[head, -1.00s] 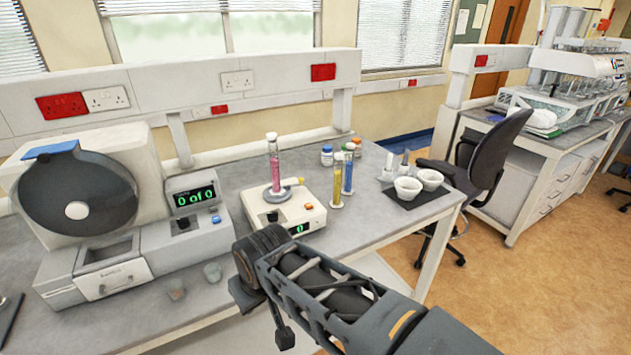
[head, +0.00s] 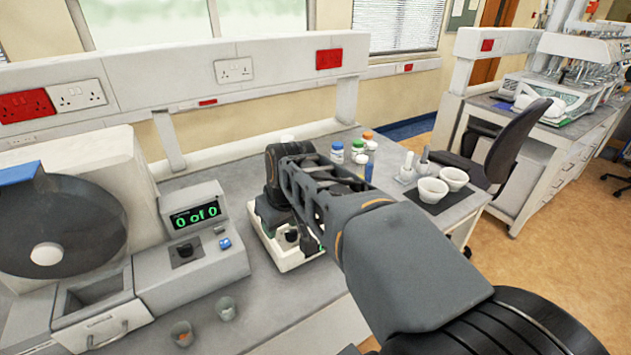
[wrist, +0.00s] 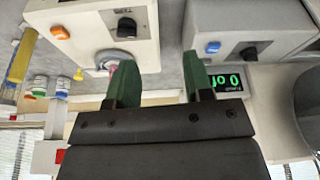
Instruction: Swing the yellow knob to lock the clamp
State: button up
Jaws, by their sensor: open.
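A small yellow knob (wrist: 79,74) shows in the wrist view, left of my gripper's left finger, beside a grey ring (wrist: 103,58) on the white benchtop device (wrist: 85,25). I take the ring as the clamp, but its lock state cannot be told. A bit of pink shows at the ring, partly behind the left finger. My gripper (wrist: 158,65) is open, its green fingers apart with nothing between them. In the head view my gripper (head: 272,216) is over the same device (head: 293,258); the arm hides the knob, the clamp and most of the pink cylinder there.
A counting machine (head: 195,250) reading "0 of 0" stands left of my gripper. A yellow cylinder (wrist: 22,55) shows in the wrist view. White mortars (head: 432,190) sit farther right.

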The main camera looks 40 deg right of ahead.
jog(key=w+d+r+n, duration=0.1)
jog(key=w+d+r, duration=0.15)
jog(key=d, duration=0.55)
jog(key=w+d+r+n+y+b, duration=0.1)
jog(key=w+d, duration=0.3)
jog(key=d, duration=0.3)
jog(key=w+d+r+n, duration=0.1)
jog(key=w+d, duration=0.3)
jog(key=d, duration=0.4)
jog(key=shift+n, duration=0.3)
jog(key=x, duration=1.1)
jog(key=shift+w+a, duration=0.15)
jog(key=shift+a, duration=0.1)
jog(key=shift+w+a+f+t, duration=0.1)
jog(key=shift+w+f+t, duration=0.2)
jog(key=shift+f, duration=0.5)
jog(key=shift+c, duration=0.3)
